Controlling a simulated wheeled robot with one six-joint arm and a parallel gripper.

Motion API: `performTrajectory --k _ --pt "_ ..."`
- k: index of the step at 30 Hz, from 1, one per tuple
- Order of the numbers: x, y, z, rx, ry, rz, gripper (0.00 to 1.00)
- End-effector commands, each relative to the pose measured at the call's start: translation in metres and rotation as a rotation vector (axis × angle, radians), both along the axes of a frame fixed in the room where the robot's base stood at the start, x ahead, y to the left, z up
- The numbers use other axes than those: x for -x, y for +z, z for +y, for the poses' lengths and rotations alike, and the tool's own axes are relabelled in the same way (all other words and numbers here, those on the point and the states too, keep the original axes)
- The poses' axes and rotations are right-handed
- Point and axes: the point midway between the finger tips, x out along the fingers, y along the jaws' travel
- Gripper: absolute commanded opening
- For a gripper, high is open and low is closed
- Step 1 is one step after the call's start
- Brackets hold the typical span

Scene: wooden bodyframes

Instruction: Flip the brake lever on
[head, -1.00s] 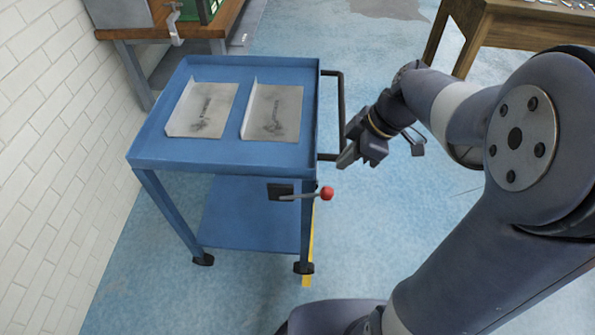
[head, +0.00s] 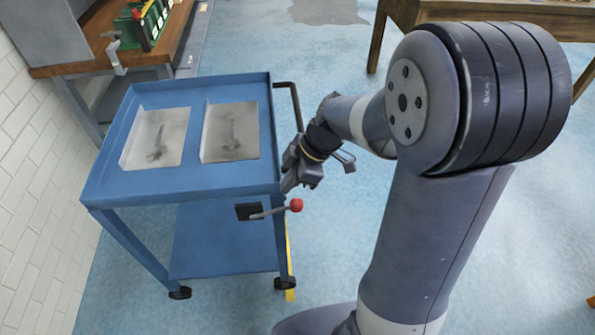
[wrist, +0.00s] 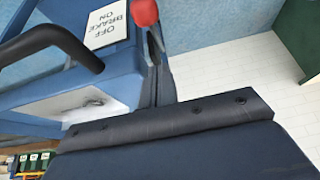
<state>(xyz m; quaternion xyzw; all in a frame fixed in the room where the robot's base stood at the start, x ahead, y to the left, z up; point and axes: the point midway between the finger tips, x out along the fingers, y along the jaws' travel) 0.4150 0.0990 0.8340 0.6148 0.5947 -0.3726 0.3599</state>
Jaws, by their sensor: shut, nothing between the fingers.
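The brake lever is a thin metal rod (head: 268,213) with a red ball knob (head: 296,205), on a dark mount (head: 249,211) at the front right of the blue cart (head: 180,185). The rod points right. The red knob also shows at the top of the wrist view (wrist: 145,12), with a white label reading "OFF BRAKE ON" (wrist: 107,24) beside it. My gripper (head: 287,189) is shut and empty. In the head view it appears just above the knob, by the cart's right edge. I cannot tell whether it touches the lever.
A black handle (head: 296,105) sticks out at the cart's right side. A wooden bench (head: 160,52) stands behind, and a white brick wall (head: 45,200) is at left. Floor right of the cart is mostly clear.

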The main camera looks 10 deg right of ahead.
Motion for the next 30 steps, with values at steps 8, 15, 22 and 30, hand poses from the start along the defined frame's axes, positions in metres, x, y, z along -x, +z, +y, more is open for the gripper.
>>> performTrajectory --k 8,15,22,30 --pt "0.000 -0.049 0.008 0.001 -0.003 0.004 0.00" --pt "0.000 -0.065 0.003 0.001 -0.001 0.000 0.00" --pt "0.000 -0.066 0.002 0.001 0.000 -0.001 0.00" --pt "0.000 -0.068 0.002 0.001 -0.001 -0.002 0.00"
